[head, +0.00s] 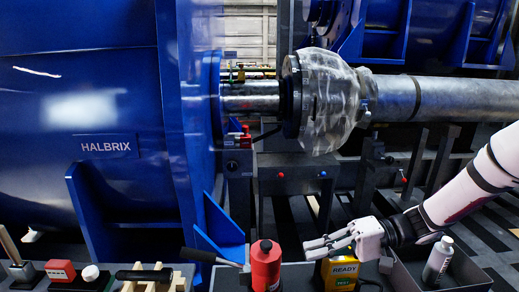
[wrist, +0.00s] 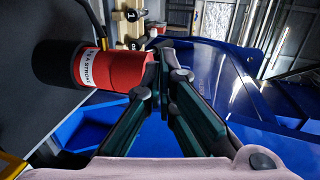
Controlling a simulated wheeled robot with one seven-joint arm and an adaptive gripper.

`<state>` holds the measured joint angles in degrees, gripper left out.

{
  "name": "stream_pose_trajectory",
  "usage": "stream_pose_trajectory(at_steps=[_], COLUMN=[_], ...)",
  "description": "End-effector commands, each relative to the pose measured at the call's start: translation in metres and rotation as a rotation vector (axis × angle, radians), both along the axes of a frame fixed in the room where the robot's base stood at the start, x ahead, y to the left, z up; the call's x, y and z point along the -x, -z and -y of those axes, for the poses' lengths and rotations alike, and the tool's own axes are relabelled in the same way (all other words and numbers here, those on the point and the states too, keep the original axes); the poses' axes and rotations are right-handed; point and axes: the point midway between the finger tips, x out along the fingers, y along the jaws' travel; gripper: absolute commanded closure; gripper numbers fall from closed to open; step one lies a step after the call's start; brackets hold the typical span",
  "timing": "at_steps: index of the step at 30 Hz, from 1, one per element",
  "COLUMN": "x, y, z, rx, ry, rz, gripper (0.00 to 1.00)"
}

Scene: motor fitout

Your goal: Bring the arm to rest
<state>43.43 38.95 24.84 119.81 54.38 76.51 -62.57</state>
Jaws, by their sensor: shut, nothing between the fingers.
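My gripper (head: 310,247) is at the end of my white arm, which reaches in from the right in the head view. The fingers are shut and empty. In the wrist view the dark fingers (wrist: 164,55) come together close to the red bottle (wrist: 120,68), with no grip on it. I cannot tell whether they touch it.
A grey spray can (head: 438,260) stands in a dark tray at the right. A red box (head: 60,270) and a black-handled tool (head: 143,275) are at the left. Behind stand the blue HALBRIX motor (head: 90,190), a shaft (head: 440,97) and a wrapped coupling (head: 330,100).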

Motion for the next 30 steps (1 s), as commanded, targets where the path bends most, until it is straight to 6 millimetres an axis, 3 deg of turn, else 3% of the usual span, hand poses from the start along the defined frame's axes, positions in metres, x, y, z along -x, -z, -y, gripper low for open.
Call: stream_pose_trajectory(at_steps=[6, 13, 20, 30], x=[0.058, 0.117, 0.171, 0.240], y=[-0.025, -0.047, -0.069, -0.091], z=[-0.017, -0.017, -0.005, 0.027], rx=[0.287, 0.587, 0.872, 1.202], ry=[-0.160, -0.237, -0.229, -0.085], rz=[-0.073, -0.120, -0.120, -0.049], gripper=[1.00, 1.00, 1.00, 1.00])
